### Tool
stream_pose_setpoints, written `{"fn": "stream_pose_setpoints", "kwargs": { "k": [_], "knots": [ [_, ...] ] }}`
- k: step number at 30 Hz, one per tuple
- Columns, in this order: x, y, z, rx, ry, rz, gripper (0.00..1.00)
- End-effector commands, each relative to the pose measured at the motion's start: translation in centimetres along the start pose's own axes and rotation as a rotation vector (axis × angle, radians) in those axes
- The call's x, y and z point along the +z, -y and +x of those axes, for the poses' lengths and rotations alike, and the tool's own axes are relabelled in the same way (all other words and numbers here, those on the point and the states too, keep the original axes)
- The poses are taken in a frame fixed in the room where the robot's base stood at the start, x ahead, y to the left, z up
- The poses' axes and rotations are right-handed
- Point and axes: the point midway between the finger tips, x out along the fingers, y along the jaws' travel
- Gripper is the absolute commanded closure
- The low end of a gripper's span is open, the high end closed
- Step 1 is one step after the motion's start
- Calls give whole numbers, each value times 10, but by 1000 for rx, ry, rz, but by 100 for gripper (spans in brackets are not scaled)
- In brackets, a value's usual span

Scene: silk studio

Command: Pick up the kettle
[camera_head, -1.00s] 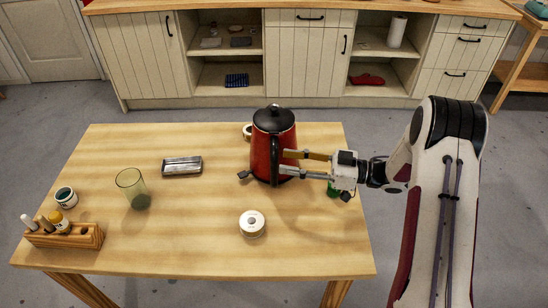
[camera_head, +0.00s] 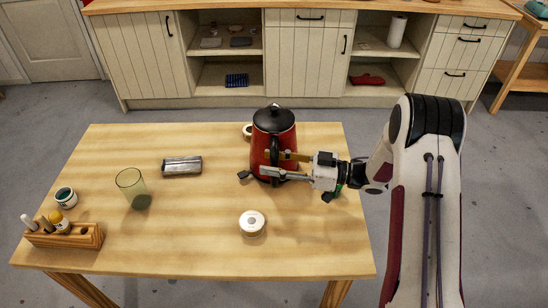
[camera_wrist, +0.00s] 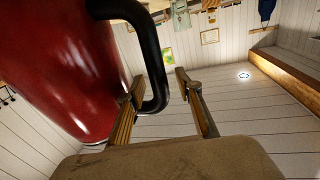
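The red kettle (camera_head: 261,148) with a black lid and black handle stands upright on the wooden table (camera_head: 190,251), right of the table's middle. My gripper (camera_head: 277,164) reaches in from the right, its fingers at the handle side. In the wrist view the kettle's red body (camera_wrist: 62,62) fills the left. The black handle (camera_wrist: 150,50) comes down between the two fingers of my gripper (camera_wrist: 158,95). The fingers are apart, with a clear gap to the right finger. The handle's lower end is close to the left finger; contact cannot be told.
A white spool (camera_head: 252,222) lies in front of the kettle. A metal tray (camera_head: 182,166) and a green glass (camera_head: 132,188) stand to the left. A small white object (camera_head: 247,129) sits behind the kettle. A wooden holder (camera_head: 64,236) is at the front left.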

Motion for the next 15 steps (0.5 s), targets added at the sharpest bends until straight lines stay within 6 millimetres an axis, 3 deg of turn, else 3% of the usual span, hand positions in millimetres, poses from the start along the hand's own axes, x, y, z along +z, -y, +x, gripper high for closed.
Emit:
{"fn": "stream_pose_setpoints", "kwargs": {
  "k": [2, 6, 7, 15],
  "knots": [
    [0, 0, 0, 0, 0, 0, 65],
    [0, 0, 0, 0, 0, 0, 96],
    [0, 0, 0, 0, 0, 0, 100],
    [-3, 0, 0, -1, -5, -7, 100]
  ]
}}
